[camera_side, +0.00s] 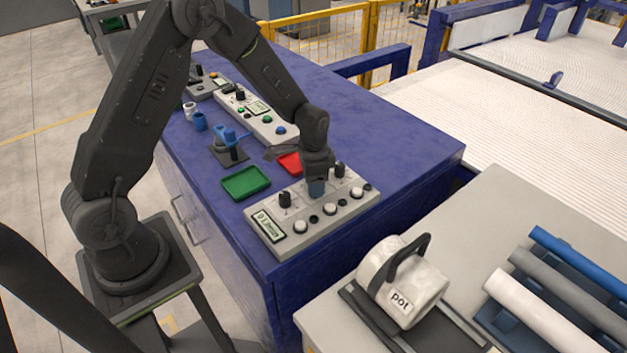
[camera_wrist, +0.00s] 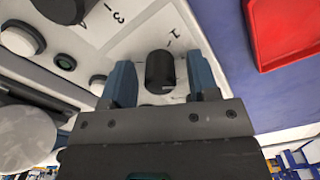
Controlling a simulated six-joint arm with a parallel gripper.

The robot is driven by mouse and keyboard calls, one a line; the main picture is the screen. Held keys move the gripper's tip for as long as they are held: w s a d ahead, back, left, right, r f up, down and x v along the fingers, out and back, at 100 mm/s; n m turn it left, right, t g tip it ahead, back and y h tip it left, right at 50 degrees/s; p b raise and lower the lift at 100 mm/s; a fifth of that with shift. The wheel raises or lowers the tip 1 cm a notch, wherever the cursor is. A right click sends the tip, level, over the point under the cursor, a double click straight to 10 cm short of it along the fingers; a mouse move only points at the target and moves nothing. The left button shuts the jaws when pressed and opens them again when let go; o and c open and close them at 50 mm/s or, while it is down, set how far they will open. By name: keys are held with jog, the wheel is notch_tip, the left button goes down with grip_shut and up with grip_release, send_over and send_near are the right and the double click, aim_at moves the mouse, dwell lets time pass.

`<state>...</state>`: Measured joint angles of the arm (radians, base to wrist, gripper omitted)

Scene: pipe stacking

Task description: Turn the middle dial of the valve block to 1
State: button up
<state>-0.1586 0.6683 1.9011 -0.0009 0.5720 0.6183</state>
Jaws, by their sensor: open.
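The grey valve block (camera_side: 262,210) lies at the front corner of the blue bench, with a row of black dials and a row of white buttons. My gripper (camera_side: 317,187) is low over the middle of the block and hides the middle dial in the side view. In the wrist view my gripper (camera_wrist: 154,84) is open. Its blue fingers stand either side of a black dial (camera_wrist: 160,70), which looks like the middle one. I see gaps beside the dial. A printed 1 (camera_wrist: 171,33) is near it. The dial's pointer setting is hard to tell.
The left dial (camera_side: 285,199) and right dial (camera_side: 340,170) flank my gripper. A red tray (camera_side: 290,163) and green tray (camera_side: 246,182) lie behind the block, near a blue valve (camera_side: 231,138).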

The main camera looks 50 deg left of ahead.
jog(key=shift+c, duration=0.2)
jog(key=c, duration=0.9)
jog(key=shift+n, duration=0.3)
jog(key=n, duration=1.1)
jog(key=shift+n, duration=0.3)
jog(key=o, duration=0.9)
